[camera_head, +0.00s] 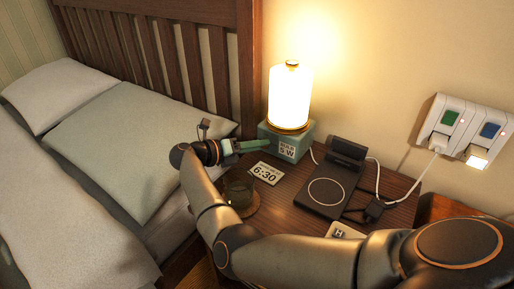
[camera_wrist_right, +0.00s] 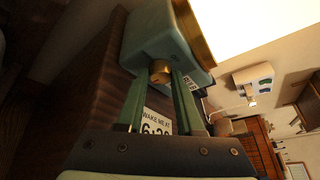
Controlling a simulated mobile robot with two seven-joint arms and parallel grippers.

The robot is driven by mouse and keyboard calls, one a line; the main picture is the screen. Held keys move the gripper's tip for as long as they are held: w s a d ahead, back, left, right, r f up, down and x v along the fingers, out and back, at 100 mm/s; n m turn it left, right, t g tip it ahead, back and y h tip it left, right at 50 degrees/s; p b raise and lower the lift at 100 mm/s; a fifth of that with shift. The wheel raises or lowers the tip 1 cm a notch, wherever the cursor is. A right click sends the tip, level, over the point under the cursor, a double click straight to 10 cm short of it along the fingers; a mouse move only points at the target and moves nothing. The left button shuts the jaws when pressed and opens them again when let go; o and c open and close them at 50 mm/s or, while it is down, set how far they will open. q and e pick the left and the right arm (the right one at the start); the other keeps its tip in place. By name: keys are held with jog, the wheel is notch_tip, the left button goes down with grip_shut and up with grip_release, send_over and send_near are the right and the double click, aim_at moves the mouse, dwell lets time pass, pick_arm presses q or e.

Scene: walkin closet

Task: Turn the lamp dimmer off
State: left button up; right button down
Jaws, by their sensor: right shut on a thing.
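The lamp (camera_head: 291,95) stands on the nightstand with its white shade glowing brightly. Its base is a green block (camera_head: 285,141) with a brass ring on top. In the right wrist view the base (camera_wrist_right: 160,38) is close and a small round brass dimmer knob (camera_wrist_right: 160,70) sticks out of its side. My right gripper (camera_head: 262,146) reaches in from the left side of the lamp. Its two green fingers (camera_wrist_right: 162,82) are shut on the knob, one on each side. In the head view the knob is hidden by the fingers. My left gripper is not in view.
A card reading 6:30 (camera_head: 267,172), a glass (camera_head: 239,191) on a coaster and a dark charging stand (camera_head: 327,191) share the nightstand. White cables run to wall sockets (camera_head: 464,130). The bed (camera_head: 140,140) lies at left.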

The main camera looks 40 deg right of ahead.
jog(key=n+b, duration=0.1)
jog(key=f+n+h+b, duration=0.1)
jog(key=b, duration=0.1)
jog(key=shift+w+g, duration=0.1)
jog(key=shift+g, duration=0.2)
jog(key=shift+r+n+h+b, duration=0.1)
jog(key=shift+n+h+b, duration=0.2)
jog(key=shift+n+b, duration=0.25)
jog(key=shift+r+n+g, duration=0.15)
jog(key=shift+n+g, duration=0.15)
jog(key=shift+n, duration=0.05)
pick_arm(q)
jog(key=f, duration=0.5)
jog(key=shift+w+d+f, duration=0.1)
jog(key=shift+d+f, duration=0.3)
pick_arm(e)
jog(key=c, duration=0.6)
grip_release()
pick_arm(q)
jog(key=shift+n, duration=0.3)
pick_arm(e)
jog(key=shift+o, duration=0.2)
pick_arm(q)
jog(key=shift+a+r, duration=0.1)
